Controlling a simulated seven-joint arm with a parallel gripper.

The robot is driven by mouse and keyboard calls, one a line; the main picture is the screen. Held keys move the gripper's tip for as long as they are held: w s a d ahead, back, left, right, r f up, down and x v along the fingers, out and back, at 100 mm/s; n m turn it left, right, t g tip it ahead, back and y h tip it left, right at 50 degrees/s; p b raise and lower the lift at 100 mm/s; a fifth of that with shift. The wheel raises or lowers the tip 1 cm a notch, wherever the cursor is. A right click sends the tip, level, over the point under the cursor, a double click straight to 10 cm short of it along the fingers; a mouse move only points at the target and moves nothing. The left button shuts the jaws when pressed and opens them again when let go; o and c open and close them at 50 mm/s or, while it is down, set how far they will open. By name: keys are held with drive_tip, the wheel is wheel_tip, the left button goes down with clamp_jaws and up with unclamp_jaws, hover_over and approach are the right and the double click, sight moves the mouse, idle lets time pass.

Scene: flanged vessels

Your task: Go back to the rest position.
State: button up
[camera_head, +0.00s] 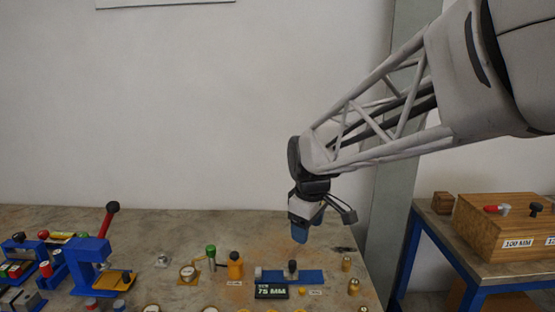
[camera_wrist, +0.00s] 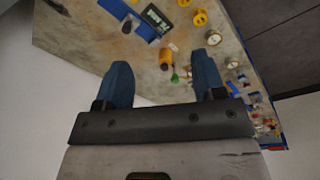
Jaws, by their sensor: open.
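My gripper (camera_head: 300,232) hangs below my raised arm, above the right part of the table, in the head view. Its blue fingers point down and stay clear of the tabletop. In the wrist view my gripper (camera_wrist: 164,88) shows two blue fingers spread wide apart, with nothing held between them. The table (camera_head: 150,230) lies beyond the fingertips.
Below my gripper are a blue fixture (camera_head: 310,277) with a 75 MM display (camera_head: 272,291), an orange bottle (camera_head: 235,266) and a green-topped part (camera_head: 211,255). A blue press (camera_head: 90,265) stands left. A wooden box (camera_head: 500,228) sits on a right-hand table.

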drive_tip(key=s+d+f+m, duration=0.1)
drive_tip(key=s+d+m, duration=0.2)
drive_tip(key=s, duration=0.5)
drive_tip(key=s+d+m, duration=0.4)
drive_tip(key=s, duration=0.4)
drive_tip(key=s+d+f+m+t, duration=0.1)
drive_tip(key=s+d+m, duration=0.3)
drive_tip(key=s, duration=0.5)
drive_tip(key=shift+d+f, duration=0.3)
